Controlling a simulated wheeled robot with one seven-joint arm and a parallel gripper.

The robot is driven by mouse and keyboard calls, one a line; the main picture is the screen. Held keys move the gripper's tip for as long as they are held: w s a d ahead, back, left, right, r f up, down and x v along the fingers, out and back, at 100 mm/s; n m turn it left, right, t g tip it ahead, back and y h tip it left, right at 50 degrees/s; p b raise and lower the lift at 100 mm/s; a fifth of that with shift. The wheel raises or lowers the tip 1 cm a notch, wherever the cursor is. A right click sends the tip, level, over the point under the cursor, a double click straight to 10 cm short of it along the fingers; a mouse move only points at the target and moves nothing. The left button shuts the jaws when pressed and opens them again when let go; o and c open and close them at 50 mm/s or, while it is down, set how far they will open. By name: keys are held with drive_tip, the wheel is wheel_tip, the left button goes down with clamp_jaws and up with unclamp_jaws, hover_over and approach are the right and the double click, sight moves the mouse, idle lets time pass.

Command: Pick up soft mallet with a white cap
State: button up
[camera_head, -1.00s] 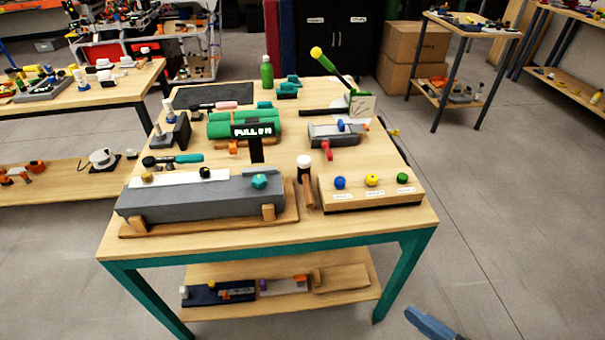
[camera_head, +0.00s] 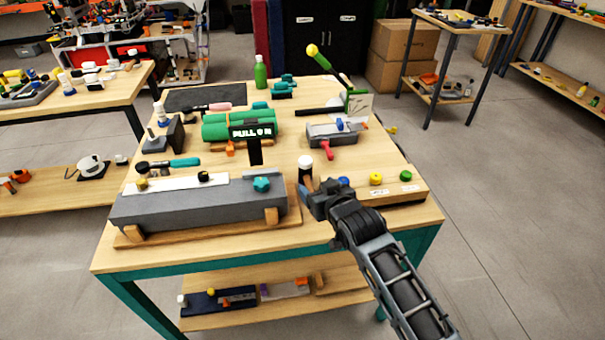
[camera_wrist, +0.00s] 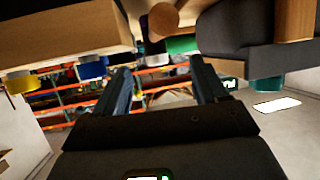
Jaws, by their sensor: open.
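The soft mallet has a white cap (camera_head: 305,161) over a dark band and a wooden handle. It lies between the grey box and the button board, with its handle toward the front edge. My gripper (camera_head: 314,190) is beside the handle and hides part of it. In the wrist view, which looks upside down, the round wooden handle end (camera_wrist: 164,19) is above and beyond my two spread fingers (camera_wrist: 161,70). The fingers are empty. I cannot tell whether they touch the handle.
The long grey box (camera_head: 195,211) on a wooden base is close on the left. The wooden button board (camera_head: 410,191) with blue, yellow and green buttons is close on the right, partly behind my arm. A black "PULL" sign (camera_head: 253,132) stands behind the box.

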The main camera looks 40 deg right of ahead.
sight(308, 168)
drive_tip(key=shift+w+d+r, duration=0.25)
drive_tip(key=shift+w+d, duration=0.7)
drive_tip(key=shift+w, duration=0.3)
drive_tip(key=shift+p+x, duration=0.5)
drive_tip(key=shift+x, duration=3.15)
drive_tip(key=shift+d, duration=0.1)
drive_tip(key=shift+c, duration=0.3)
drive_tip(key=shift+s, duration=0.1)
drive_tip(key=c, duration=1.2)
clamp_jaws()
drive_tip(key=shift+r, duration=0.1)
